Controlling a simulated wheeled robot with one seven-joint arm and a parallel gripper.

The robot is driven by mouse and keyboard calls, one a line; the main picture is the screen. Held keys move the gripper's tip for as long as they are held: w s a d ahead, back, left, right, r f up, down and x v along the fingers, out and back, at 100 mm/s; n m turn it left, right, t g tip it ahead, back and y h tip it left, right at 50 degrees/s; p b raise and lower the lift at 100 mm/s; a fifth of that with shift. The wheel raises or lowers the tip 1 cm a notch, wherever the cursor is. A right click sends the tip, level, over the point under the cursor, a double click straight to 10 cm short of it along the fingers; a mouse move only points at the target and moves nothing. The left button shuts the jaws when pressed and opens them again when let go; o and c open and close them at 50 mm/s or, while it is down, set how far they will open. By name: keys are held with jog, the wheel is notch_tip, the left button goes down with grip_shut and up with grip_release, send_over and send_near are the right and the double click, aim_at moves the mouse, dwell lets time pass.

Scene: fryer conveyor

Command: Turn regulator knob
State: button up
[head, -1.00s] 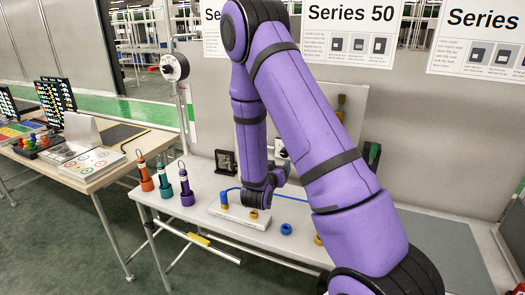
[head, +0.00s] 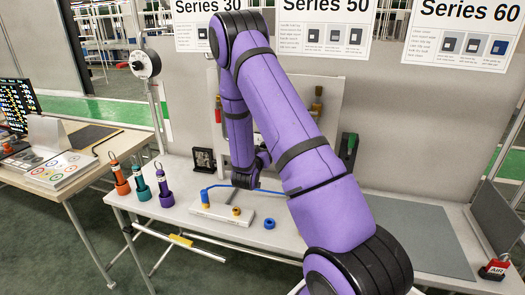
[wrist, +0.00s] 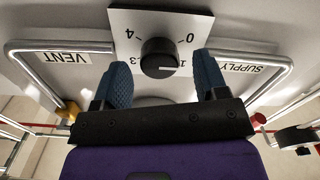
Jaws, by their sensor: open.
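The black regulator knob (wrist: 160,58) shows in the wrist view on a white dial plate (wrist: 125,22) with the digits 0, 3 and 4 visible; others are partly hidden. A white pointer line on the knob points to the right in the picture. My gripper (wrist: 163,68) has its two blue ribbed fingers apart, one on each side of the knob, with gaps between them and it. I cannot tell how deep the fingers reach. In the head view my purple arm bends down over the bench, hiding the gripper and the knob.
Plates marked VENT (wrist: 66,58) and SUPPLY (wrist: 242,68) flank the dial, each beside a metal pipe. The bench (head: 190,225) holds a white block (head: 220,212) with a blue tube, a blue ring (head: 269,224) and several coloured bottles at left. The grey mat (head: 420,235) at right is clear.

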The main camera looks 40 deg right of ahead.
jog(key=shift+w+d, duration=0.2)
jog(key=shift+d, duration=0.15)
jog(key=shift+c, duration=0.3)
jog(key=c, duration=0.9)
jog(key=shift+m, duration=8.8)
